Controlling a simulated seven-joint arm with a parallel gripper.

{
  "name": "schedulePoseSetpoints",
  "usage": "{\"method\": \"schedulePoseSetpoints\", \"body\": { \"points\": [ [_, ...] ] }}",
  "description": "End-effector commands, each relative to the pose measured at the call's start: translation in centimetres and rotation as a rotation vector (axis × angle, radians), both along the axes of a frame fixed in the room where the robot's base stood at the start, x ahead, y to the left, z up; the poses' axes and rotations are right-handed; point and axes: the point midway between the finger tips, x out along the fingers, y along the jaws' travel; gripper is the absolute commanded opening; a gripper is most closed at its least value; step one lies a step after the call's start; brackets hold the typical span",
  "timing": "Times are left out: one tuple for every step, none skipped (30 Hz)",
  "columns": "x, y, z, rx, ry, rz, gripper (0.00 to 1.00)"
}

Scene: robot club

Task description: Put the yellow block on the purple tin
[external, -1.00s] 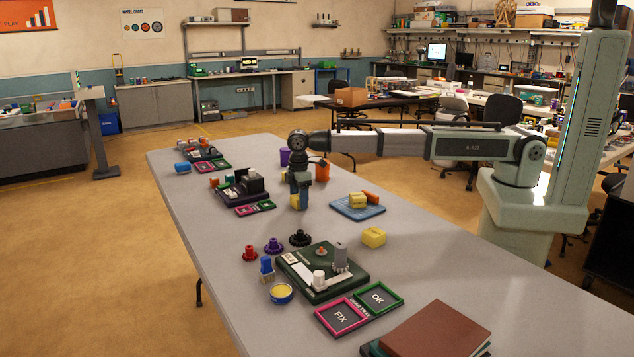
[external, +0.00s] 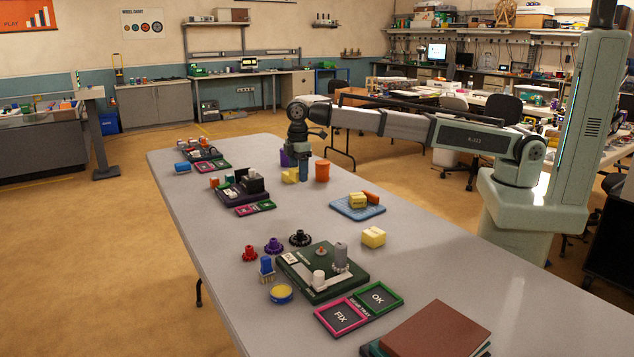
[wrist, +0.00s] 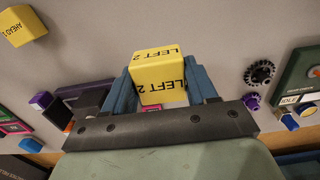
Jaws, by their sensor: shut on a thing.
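My gripper (wrist: 165,92) is shut on a yellow block (wrist: 158,68) marked "LEFT 2", held between the two blue fingers in the wrist view. In the external view my gripper (external: 303,175) hangs over the far half of the table. Yellow (external: 290,176) shows just left of its fingers; I cannot tell whether this is the held block or another one. The purple tin (external: 285,158) stands behind my gripper, partly hidden by it. I see nothing resting on its visible part. In the wrist view I cannot tell the tin for certain.
An orange tin (external: 322,171) stands right of my gripper. A blue tray (external: 345,210) holds yellow and orange blocks. A yellow block (external: 373,237) lies nearer. A dark board (external: 228,192) stands left.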

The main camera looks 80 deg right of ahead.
Motion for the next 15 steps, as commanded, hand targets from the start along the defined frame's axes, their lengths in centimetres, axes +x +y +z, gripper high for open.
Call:
{"method": "schedulePoseSetpoints", "body": {
  "points": [
    [0.1,-0.2,0.1,0.0,0.0,-0.003,0.26],
    [0.1,-0.5,0.2,0.0,0.0,-0.006,0.26],
    [0.2,-0.9,0.2,0.0,0.0,-0.012,0.26],
    [0.3,-1.3,0.2,0.0,0.0,-0.018,0.26],
    [0.4,-1.9,0.2,0.0,0.0,-0.025,0.26],
    [0.6,-2.8,0.2,0.0,0.0,-0.038,0.26],
    [0.8,-3.6,0.3,0.0,-0.001,-0.048,0.26],
    [1.0,-4.4,0.3,0.0,-0.001,-0.059,0.26],
    [1.2,-5.7,0.4,0.0,-0.003,-0.076,0.26],
    [1.4,-6.7,0.5,0.001,-0.004,-0.089,0.26],
    [1.7,-7.8,0.6,0.001,-0.005,-0.104,0.26],
    [2.0,-9.2,0.8,0.001,-0.007,-0.122,0.26],
    [2.3,-10.3,0.9,0.001,-0.008,-0.137,0.26],
    [2.5,-11.3,1.0,0.001,-0.01,-0.151,0.26],
    [2.9,-12.8,1.2,0.002,-0.012,-0.17,0.26]
  ]
}}
